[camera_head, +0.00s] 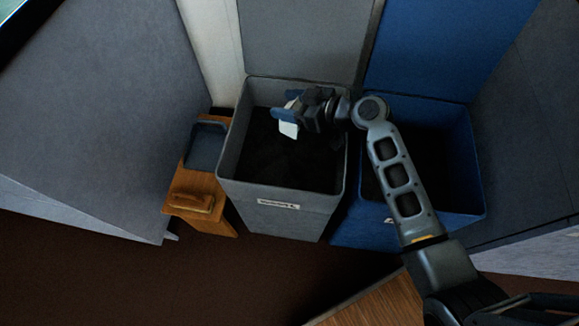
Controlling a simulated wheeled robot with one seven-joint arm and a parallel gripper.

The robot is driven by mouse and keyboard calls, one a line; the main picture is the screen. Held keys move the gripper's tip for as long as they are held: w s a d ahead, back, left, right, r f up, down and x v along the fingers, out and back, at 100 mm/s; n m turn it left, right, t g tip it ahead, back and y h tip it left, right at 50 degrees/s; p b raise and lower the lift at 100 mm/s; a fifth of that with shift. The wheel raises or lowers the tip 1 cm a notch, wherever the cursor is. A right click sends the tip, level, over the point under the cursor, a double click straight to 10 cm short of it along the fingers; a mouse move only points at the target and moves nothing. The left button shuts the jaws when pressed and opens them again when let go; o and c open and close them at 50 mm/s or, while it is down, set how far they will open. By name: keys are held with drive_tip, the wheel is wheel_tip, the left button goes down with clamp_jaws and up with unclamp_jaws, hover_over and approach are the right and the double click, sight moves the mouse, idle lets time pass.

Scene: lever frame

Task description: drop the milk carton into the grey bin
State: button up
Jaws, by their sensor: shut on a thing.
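The grey bin (282,199) stands in the middle with its lid raised against the back and a white label on its front. Its inside is dark. My gripper (295,112) is over the bin's opening, coming in from the right. It is shut on the milk carton (288,129), a small white and blue box. The carton hangs above the dark inside of the bin, left of my gripper's body. My gripper hides part of the carton.
A blue bin (462,213) with a raised blue lid stands at the right, partly behind my arm. At the left, a small wooden stand (212,219) bears a dark tray (206,147) and a golden-brown object (193,202). Grey panels flank both sides. A wooden surface (372,304) lies at the front.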

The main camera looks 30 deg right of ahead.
drive_tip(key=shift+f, duration=0.25)
drive_tip(key=o, duration=1.1)
drive_tip(key=v, duration=0.7)
drive_tip(key=shift+s+d+r, duration=0.2)
drive_tip(key=shift+s, duration=0.15)
